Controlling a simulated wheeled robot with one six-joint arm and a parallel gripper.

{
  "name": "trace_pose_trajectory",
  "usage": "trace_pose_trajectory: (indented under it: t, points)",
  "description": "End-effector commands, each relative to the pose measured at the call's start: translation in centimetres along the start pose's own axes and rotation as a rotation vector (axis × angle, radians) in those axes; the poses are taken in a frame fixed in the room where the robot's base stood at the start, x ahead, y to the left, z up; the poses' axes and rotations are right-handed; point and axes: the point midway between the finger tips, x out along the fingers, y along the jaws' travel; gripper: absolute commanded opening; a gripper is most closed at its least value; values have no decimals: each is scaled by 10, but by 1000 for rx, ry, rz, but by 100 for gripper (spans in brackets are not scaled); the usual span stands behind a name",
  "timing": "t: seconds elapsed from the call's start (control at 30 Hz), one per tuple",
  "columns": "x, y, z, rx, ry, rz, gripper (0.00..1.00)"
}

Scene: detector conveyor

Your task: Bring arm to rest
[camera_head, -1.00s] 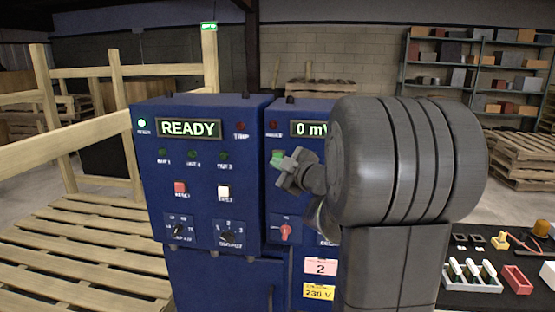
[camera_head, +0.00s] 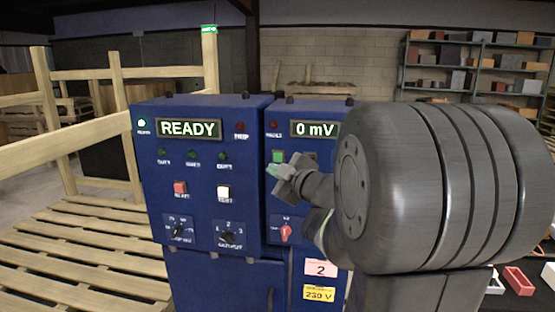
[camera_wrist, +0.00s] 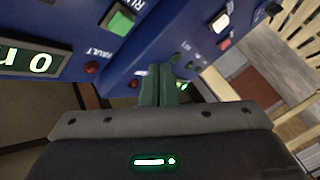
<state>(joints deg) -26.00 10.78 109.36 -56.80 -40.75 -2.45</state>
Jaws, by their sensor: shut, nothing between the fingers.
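My gripper (camera_wrist: 160,85) is shut and empty; its green fingertips touch each other in the wrist view. In the head view my gripper (camera_head: 272,170) is in front of the right half of the blue cabinet (camera_head: 260,140), by the green button (camera_head: 278,157). I cannot tell whether it touches the panel there. In the wrist view the green button (camera_wrist: 121,22) lies up and left of the fingertips, apart from them. My arm's large dark joint (camera_head: 440,185) hides part of the right cabinet and the table behind it.
The cabinet displays (camera_head: 188,129) read READY and 0 mV. A pallet (camera_head: 85,250) and wooden rails (camera_head: 60,145) stand at left. Shelves with boxes (camera_head: 470,60) stand at the back right. A table with a red bin (camera_head: 518,281) is at lower right.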

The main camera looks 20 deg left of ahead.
Motion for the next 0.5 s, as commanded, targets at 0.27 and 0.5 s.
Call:
trace_pose_trajectory:
  t: [0.27,0.5]
  points:
    - [1,1,1,0,0,0,0]
    - [13,10,9,0,-1,0,0]
